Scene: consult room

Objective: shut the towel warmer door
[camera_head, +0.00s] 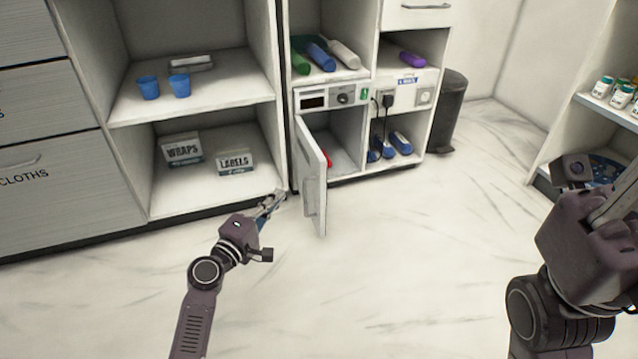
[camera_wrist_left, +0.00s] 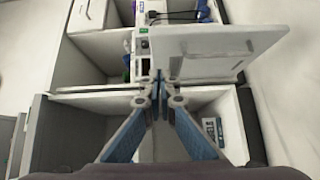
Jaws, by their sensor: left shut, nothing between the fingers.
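The towel warmer (camera_head: 333,98) is a white box in the cabinet's lower middle, with a dark display and a knob above its opening. Its door (camera_head: 313,188) is hinged on the left and stands wide open toward me, with a handle on its face. A red thing (camera_head: 328,158) shows partly behind the door. My left gripper (camera_head: 277,199) is shut and empty, just left of the door's outer face. In the left wrist view the door (camera_wrist_left: 210,55) lies just beyond the shut fingertips; I cannot tell if they touch. My right gripper (camera_head: 572,170) is at the right, its fingers unclear.
Open shelves with blue cups (camera_head: 163,87) and boxes marked WRAPS (camera_head: 182,149) and LABELS (camera_head: 234,162) stand left of the warmer. Blue items (camera_head: 400,143) lie to its right. A dark bin (camera_head: 448,110) stands beyond. The floor in front is clear.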

